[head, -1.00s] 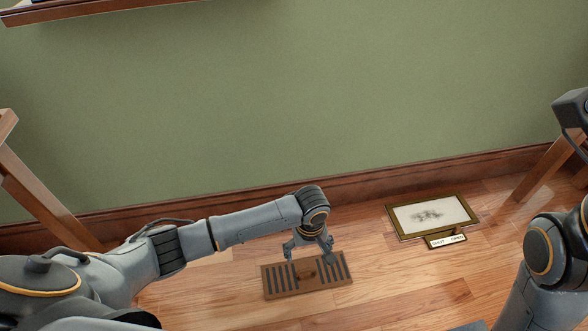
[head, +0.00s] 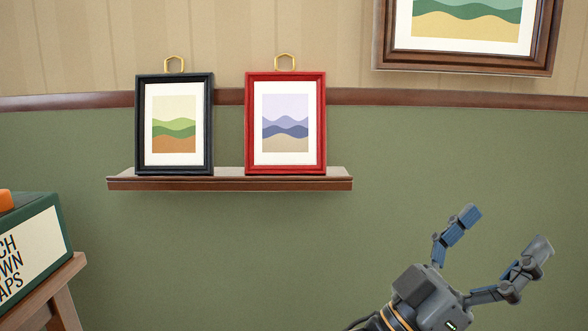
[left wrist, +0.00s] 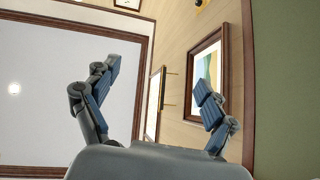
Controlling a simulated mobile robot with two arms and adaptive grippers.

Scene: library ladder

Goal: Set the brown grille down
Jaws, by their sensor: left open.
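The brown grille is in neither view at this moment. My left gripper (head: 503,230) is raised in front of the green wall at the lower right of the head view. Its two fingers point up and are spread wide, with nothing between them. It also shows in the left wrist view (left wrist: 156,77), open and empty, with its fingers apart. My right gripper is in neither view.
A wall shelf (head: 230,184) holds a black-framed picture (head: 140,125) and a red-framed picture (head: 251,125). A larger brown-framed picture (head: 465,62) hangs at the upper right. A green box (head: 25,245) stands on a wooden support (head: 50,295) at left. The floor is hidden.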

